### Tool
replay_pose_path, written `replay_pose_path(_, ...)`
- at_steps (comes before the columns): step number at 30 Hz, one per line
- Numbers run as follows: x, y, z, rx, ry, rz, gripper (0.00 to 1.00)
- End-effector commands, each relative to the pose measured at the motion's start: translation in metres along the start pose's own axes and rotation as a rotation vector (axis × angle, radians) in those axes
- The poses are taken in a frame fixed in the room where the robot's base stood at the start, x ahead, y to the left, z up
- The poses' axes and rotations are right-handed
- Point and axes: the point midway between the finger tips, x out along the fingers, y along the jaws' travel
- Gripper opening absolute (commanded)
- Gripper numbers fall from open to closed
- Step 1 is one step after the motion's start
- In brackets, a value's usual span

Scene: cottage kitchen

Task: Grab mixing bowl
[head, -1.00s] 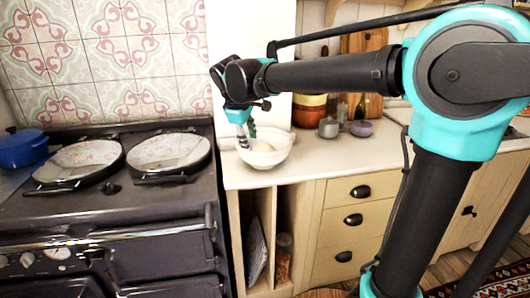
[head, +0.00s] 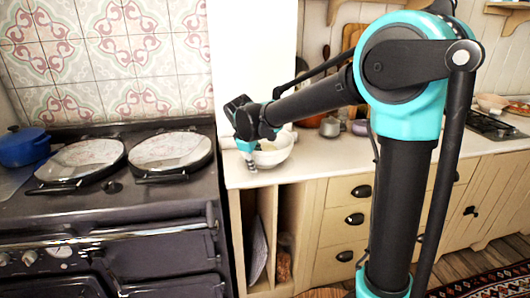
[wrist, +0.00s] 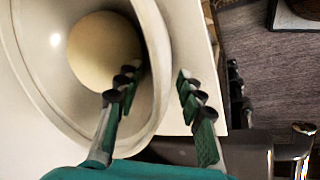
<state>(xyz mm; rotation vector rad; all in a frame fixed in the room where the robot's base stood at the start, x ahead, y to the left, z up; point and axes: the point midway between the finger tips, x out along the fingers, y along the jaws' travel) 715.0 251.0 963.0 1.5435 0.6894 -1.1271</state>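The white mixing bowl (head: 279,155) stands upright on the pale counter, just right of the stove. It also fills the left of the wrist view (wrist: 35,70). A pale yellow round patch (wrist: 100,50) shows inside it; I cannot tell if it is contents or the bottom. My gripper (head: 249,168) is at the bowl's left front side, pointing down. In the wrist view my gripper (wrist: 156,75) is open, with one finger over the inside of the bowl and the other outside the rim. The rim lies between the fingers; I cannot tell whether they touch it.
The dark stove (head: 130,215) with two round lids stands to the left, and a blue pot (head: 24,147) is at its far left. A grey pot (head: 330,127) and a small purple bowl (head: 360,127) stand right of the mixing bowl. Drawers (head: 345,220) are below the counter.

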Motion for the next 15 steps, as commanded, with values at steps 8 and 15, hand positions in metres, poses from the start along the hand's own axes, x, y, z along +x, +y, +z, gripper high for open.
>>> replay_pose_path(8,0.0009,0.0000,0.0000,0.000,0.000,0.000,0.31)
replay_pose_path(15,0.0008,0.0001,0.0000,0.000,0.000,0.000,0.01)
